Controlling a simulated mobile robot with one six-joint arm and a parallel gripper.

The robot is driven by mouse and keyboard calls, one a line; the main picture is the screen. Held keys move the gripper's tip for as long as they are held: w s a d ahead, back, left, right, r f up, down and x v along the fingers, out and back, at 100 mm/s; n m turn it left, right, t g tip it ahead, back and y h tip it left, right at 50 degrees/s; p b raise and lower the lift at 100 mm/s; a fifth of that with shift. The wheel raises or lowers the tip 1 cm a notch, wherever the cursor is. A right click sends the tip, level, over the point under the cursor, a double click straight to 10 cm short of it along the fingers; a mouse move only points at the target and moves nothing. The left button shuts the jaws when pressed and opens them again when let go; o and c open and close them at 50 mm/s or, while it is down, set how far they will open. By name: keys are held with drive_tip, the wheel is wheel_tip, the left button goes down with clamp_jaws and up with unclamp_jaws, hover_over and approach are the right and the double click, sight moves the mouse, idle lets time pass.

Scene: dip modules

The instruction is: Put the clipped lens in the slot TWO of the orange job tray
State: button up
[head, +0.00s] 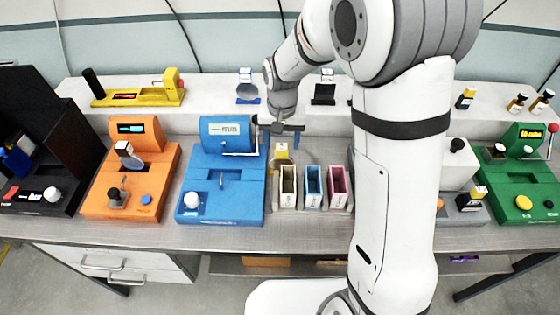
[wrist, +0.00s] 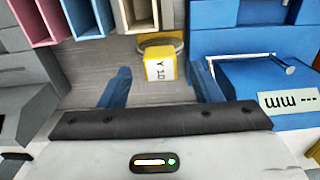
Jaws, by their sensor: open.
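A yellow clip block labelled "Y 10" (head: 282,152) stands on the table between the blue machine and the small bins. In the wrist view, the yellow block (wrist: 160,66) has a round, thin rim behind it, perhaps the lens. My gripper (head: 280,130) hangs just above it, pointing down. In the wrist view, my gripper (wrist: 162,78) has its two blue fingers apart, with the block ahead of and between them; nothing is held.
The blue machine (head: 222,205) stands close left of the block, and the bins, cream, blue and pink (head: 337,188), close right. An orange machine (head: 150,190) is further left, a green one (head: 520,190) far right. A raised shelf (head: 205,112) runs behind. My arm hides the table's right middle.

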sight(281, 146)
drive_tip(key=shift+f, duration=1.6)
clamp_jaws()
